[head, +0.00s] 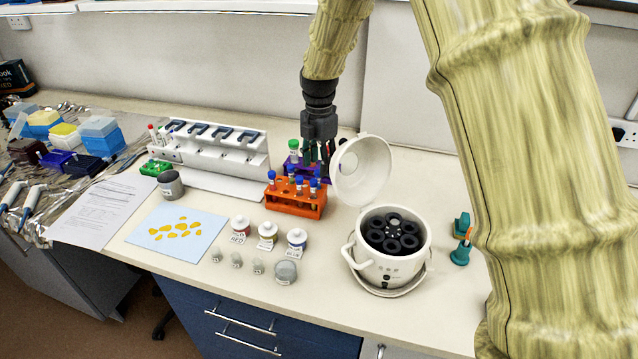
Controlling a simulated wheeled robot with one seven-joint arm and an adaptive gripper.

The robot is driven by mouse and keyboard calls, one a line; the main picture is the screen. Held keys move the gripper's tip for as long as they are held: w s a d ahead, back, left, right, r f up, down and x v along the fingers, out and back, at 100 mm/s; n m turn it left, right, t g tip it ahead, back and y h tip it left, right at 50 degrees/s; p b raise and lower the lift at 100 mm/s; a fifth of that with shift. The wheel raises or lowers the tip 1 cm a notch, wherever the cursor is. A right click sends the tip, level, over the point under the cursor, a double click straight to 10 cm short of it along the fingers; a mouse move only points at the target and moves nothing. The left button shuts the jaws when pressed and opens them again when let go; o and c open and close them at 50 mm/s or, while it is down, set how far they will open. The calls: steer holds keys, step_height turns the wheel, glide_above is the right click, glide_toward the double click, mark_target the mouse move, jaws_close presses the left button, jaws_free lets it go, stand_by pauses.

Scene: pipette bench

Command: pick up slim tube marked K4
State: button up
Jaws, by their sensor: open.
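My gripper (318,155) points down over the purple rack (291,164), behind the orange rack (292,208). Its jaws are open, and I see nothing held. A green-capped tube (294,146) stands in the purple rack just left of the gripper. Dark slim shapes show around the fingers, too small to tell apart. Several blue-capped tubes (299,182) stand in the orange rack. A small green rack (156,167) at the left holds slim tubes with red and white tops. No K4 mark is legible, so I cannot tell which tube is K4.
A white centrifuge (381,268) with its lid (361,171) raised stands right of the racks. A white pipette stand (217,150) is at the back left. Labelled jars (267,233) and small grey pieces (237,260) sit in front. A stained blue sheet (178,231) lies left.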

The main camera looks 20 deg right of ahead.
mark_target(318, 171)
steer(key=shift+w+f+p, duration=0.2)
steer(key=shift+f+p, duration=0.35)
steer(key=shift+f, duration=0.5)
steer(key=shift+w+f+p, duration=0.2)
steer(key=shift+f+p, duration=0.35)
steer(key=shift+f, duration=1.1)
steer(key=c, duration=0.9)
